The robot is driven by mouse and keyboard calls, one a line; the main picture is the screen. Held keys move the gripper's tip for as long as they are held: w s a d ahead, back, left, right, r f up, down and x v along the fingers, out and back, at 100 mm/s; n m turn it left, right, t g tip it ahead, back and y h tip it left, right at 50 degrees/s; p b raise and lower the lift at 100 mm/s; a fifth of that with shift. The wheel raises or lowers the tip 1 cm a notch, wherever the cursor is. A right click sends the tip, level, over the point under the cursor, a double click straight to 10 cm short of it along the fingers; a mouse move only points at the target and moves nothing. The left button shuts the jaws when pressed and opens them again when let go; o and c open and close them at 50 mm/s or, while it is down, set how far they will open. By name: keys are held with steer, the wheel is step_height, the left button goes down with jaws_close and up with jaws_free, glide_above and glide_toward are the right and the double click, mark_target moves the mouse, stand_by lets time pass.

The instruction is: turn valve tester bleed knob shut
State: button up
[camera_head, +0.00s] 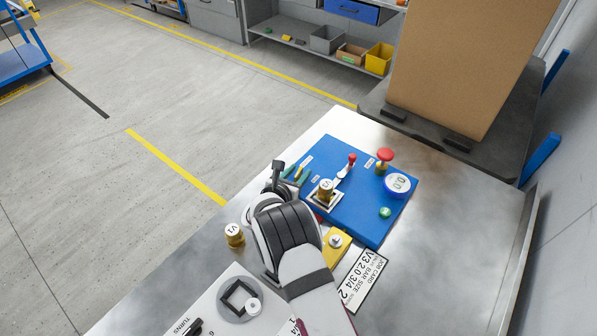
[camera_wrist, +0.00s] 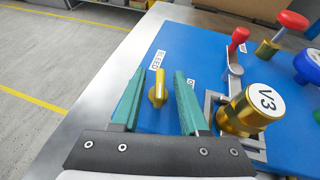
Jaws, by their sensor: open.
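The valve tester is a blue panel (camera_head: 370,222) on the metal bench. Its yellow bleed knob (camera_wrist: 158,88) shows in the wrist view, beside a label reading BLEED (camera_wrist: 158,60). My gripper (camera_wrist: 160,85) is open with green fingers, and the knob stands between them, apart from both in the picture. Whether the fingers reach down to its height I cannot tell. A brass valve marked V3 (camera_wrist: 252,108) sits in a grey clamp to the right. In the head view my wrist hides part of the panel, and my gripper (camera_head: 293,174) is over its left edge.
A red-knobbed lever (camera_head: 350,160), a red mushroom knob (camera_head: 385,156), a round gauge (camera_head: 397,185) and a green button (camera_head: 385,212) are on the panel. A brass valve V1 (camera_head: 234,235) and a job card (camera_head: 363,279) lie nearby. A cardboard box (camera_head: 460,65) stands behind.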

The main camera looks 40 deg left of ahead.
steer(key=shift+w, duration=0.15)
jaws_close()
steer(key=shift+a+m+t+h, duration=0.15)
steer(key=shift+m+t+h, duration=0.15)
steer(key=shift+m+h, duration=1.2)
steer(key=shift+h, duration=0.2)
